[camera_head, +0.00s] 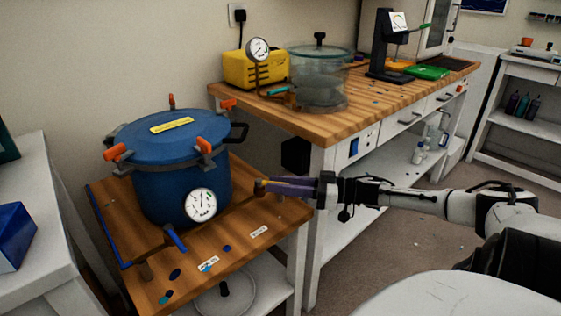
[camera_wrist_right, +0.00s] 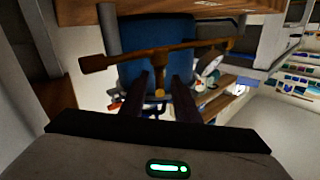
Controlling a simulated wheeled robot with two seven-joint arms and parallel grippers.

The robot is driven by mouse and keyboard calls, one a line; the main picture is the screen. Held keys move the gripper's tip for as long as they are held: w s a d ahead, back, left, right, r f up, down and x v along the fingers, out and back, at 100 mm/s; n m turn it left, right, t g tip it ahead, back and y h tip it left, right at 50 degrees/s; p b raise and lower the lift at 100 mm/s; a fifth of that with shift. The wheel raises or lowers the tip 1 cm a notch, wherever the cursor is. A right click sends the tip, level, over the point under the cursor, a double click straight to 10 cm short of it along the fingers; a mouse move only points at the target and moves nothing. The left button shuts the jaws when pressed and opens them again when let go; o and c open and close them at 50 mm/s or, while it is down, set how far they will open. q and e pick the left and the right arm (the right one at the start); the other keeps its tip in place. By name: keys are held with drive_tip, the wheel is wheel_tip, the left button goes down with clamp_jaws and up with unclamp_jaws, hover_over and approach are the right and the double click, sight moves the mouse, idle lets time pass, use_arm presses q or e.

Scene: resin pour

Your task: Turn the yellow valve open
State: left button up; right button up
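The blue pressure pot (camera_head: 180,175) with orange-handled clamps stands on a small wooden-topped table. A brown pipe (camera_wrist_right: 155,58) runs across in front of the pot in the right wrist view. The yellow valve (camera_head: 262,186) shows at the pot's right side, partly covered by my fingers; a small yellow part of it shows in the right wrist view (camera_wrist_right: 160,93). My right gripper (camera_head: 268,187) reaches in from the right. Its dark fingers (camera_wrist_right: 167,85) stand apart, with the yellow part between them. Whether they touch it I cannot tell. My left gripper is not in view.
A round gauge (camera_head: 200,205) and a blue lever (camera_head: 174,238) sit at the pot's front. The wooden workbench (camera_head: 300,122) behind holds a yellow compressor (camera_head: 250,70) and a clear chamber (camera_head: 318,85). The small table's front right top is mostly clear.

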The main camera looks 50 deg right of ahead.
drive_tip(key=p+v, duration=0.2)
drive_tip(key=v, duration=0.8)
drive_tip(key=shift+s+p, duration=0.15)
drive_tip(key=shift+p, duration=0.2)
drive_tip(key=shift+d, duration=0.1)
